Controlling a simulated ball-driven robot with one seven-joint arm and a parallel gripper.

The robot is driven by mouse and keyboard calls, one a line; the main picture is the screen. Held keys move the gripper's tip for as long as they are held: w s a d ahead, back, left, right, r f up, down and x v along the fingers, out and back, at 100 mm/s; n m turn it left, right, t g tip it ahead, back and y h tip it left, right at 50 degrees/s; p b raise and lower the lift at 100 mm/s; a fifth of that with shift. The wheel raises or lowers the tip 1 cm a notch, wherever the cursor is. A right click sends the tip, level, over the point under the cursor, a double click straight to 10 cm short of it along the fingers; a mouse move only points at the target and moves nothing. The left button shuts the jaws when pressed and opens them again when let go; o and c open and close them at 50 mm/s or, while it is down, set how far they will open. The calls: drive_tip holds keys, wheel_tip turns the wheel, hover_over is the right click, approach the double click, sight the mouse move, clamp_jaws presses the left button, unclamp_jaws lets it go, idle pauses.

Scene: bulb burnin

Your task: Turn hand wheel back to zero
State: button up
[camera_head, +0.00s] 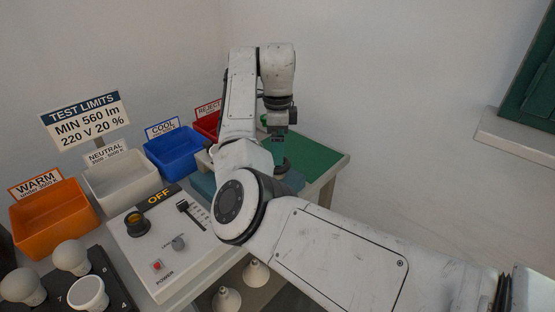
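My gripper (278,142) points down at the back of the table, small and partly behind my own arm. I cannot make out whether its fingers are apart or together. Just below it is a dark round part (281,165) on a teal housing (292,181); this looks like the hand wheel, but its marks and setting are too small to read. My arm hides much of the housing. I cannot tell whether the gripper touches the wheel.
Orange (52,222), white (122,183), blue (173,154) and red (207,127) bins stand behind. Bulbs (71,257) stand at front left. A green mat (315,156) lies right of the gripper.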

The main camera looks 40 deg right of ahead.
drive_tip(key=shift+f, duration=2.55)
drive_tip(key=shift+c, duration=0.4)
drive_tip(key=c, duration=1)
drive_tip(key=shift+o, duration=0.2)
drive_tip(key=shift+r+n+p, duration=0.15)
drive_tip(key=shift+n+p, duration=0.15)
drive_tip(key=shift+p, duration=0.1)
